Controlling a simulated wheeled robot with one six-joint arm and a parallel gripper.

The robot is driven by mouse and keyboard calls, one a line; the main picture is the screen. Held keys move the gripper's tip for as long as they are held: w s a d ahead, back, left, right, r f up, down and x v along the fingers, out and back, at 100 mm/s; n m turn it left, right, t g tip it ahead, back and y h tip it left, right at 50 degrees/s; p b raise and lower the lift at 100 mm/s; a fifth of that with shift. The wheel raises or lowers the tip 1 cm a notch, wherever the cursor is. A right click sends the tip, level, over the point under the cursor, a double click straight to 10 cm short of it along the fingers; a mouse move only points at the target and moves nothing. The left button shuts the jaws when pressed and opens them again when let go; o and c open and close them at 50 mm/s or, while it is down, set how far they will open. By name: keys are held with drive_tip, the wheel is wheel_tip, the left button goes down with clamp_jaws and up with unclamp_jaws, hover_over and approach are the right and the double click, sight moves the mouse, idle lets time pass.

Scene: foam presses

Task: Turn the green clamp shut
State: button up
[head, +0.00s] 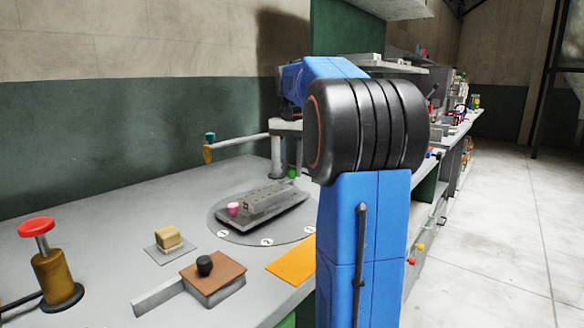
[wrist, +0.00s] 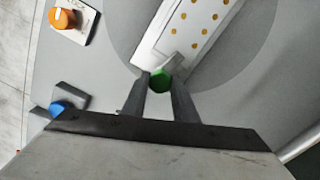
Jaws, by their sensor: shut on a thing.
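The green clamp (wrist: 160,80) shows in the wrist view as a small green faceted knob at the end of a pale plate with gold dots (wrist: 190,24). My gripper (wrist: 161,86) is shut on it, with one dark finger on each side of the knob. In the head view the green clamp (head: 292,173) is a small green spot beside my blue arm. My gripper is hidden behind my arm there. The clamp's lower part and base are hidden, so I cannot tell how far it is turned.
The pale plate lies on a round grey disc (head: 230,232) with numbered marks. In the wrist view an orange knob (wrist: 66,27) and a blue knob (wrist: 62,108) are at left. A red-topped brass post (head: 54,275), a black knob (head: 204,265) and an orange sheet (head: 291,264) are on the bench.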

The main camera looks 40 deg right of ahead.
sight(292, 168)
drive_tip(key=shift+n, duration=1)
drive_tip(key=o, duration=1.1)
drive_tip(key=shift+c, duration=0.2)
wheel_tip(292, 168, up, 17)
drive_tip(key=shift+r, duration=0.2)
